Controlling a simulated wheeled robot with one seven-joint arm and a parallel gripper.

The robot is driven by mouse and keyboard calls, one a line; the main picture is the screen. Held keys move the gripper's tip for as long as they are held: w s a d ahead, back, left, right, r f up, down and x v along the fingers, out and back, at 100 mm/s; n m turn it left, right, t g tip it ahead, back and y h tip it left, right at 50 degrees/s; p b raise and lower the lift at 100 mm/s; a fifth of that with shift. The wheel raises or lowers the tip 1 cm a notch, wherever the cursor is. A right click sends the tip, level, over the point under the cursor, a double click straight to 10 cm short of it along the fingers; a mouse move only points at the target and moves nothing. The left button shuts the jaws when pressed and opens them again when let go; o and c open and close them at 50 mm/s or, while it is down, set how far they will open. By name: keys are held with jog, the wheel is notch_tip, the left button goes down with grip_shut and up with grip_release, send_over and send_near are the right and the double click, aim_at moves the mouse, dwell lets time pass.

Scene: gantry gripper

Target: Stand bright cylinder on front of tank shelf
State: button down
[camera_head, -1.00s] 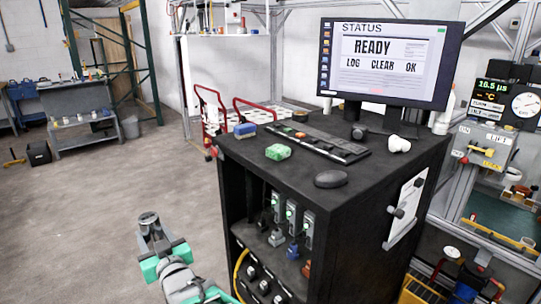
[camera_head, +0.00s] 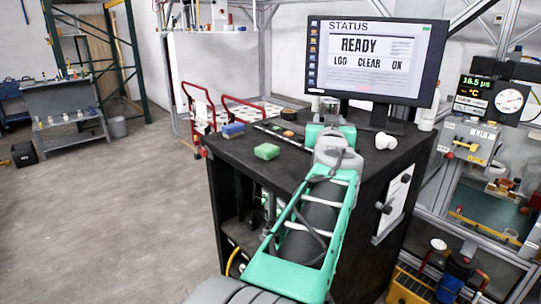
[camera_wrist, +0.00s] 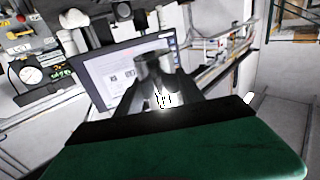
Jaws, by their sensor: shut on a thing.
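My gripper (camera_head: 330,114) is in front of the monitor, above the dark cabinet top, seen from behind in the head view. It is shut on a shiny grey metal cylinder (camera_wrist: 152,66), which shows between the dark fingers in the wrist view. In the head view the cylinder is mostly hidden by my gripper and arm. At the right of the head view is a bay with a teal surface (camera_head: 480,217), perhaps the tank. I cannot tell which ledge is the tank shelf.
The monitor (camera_head: 376,60) stands close behind my gripper. The cabinet top (camera_head: 378,165) holds a green block (camera_head: 267,151), a blue block (camera_head: 233,130) and a white fitting (camera_head: 385,141). Lift controls (camera_head: 468,147) are at right.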

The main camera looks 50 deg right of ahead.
jog(key=w+f+p, duration=0.1)
jog(key=w+f, duration=0.2)
jog(key=w, duration=0.1)
jog(key=w+a+f+p, duration=0.1)
jog(key=w+f, duration=0.2)
jog(key=w, duration=0.2)
jog(key=w+a+f+p, duration=0.1)
jog(key=w+f+p, duration=0.1)
jog(key=w+f, duration=0.1)
jog(key=shift+w+a+f, duration=0.1)
jog(key=shift+w+f, duration=0.1)
jog(key=shift+w, duration=0.55)
notch_tip(320, 180, down, 3)
jog(key=shift+w+r, duration=0.1)
jog(key=shift+r, duration=0.05)
jog(key=shift+f, duration=0.25)
jog(key=shift+f, duration=0.2)
jog(key=c, duration=0.7)
grip_release()
